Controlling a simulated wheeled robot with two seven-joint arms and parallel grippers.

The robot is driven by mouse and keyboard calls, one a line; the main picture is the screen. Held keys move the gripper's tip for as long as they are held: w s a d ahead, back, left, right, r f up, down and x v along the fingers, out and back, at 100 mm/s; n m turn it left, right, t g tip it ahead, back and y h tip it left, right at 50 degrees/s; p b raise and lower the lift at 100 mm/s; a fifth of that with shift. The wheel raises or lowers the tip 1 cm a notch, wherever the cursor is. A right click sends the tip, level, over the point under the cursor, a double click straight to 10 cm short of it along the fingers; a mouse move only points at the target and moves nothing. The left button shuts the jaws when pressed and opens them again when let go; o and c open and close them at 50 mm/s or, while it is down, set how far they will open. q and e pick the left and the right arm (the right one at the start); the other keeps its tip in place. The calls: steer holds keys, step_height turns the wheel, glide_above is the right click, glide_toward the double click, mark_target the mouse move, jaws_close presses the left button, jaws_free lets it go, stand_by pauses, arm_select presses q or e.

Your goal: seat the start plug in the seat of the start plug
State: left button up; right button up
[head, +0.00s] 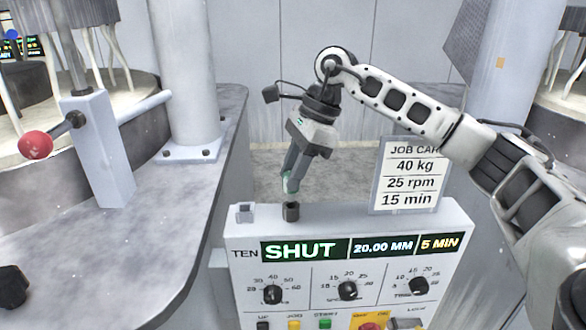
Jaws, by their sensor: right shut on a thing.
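My right gripper (292,178) comes in from the right and points down above the control box. A dark short cylinder, seemingly the seat of the start plug (291,212), stands on the box's top edge just below the fingertips. The plug is over the cylinder, very near it; I cannot tell whether they touch. My left gripper is out of view.
The control box (450,220) carries dials, buttons and a lit display reading SHUT. A job card (408,176) stands on its top, right of the gripper. A small grey block (245,212) sits left of the cylinder. A red-knobbed lever (36,145) and a grey column (185,80) stand left.

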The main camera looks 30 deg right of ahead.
mark_target(291, 195)
stand_by(0.8)
steer(key=shift+f, duration=0.1)
steer(key=shift+f, duration=0.3)
steer(key=shift+f+b, duration=0.1)
steer(key=shift+b, duration=0.2)
steer(key=shift+f+b, duration=0.9)
steer(key=shift+f, duration=0.4)
steer(key=o, duration=1)
steer(key=shift+o, duration=0.2)
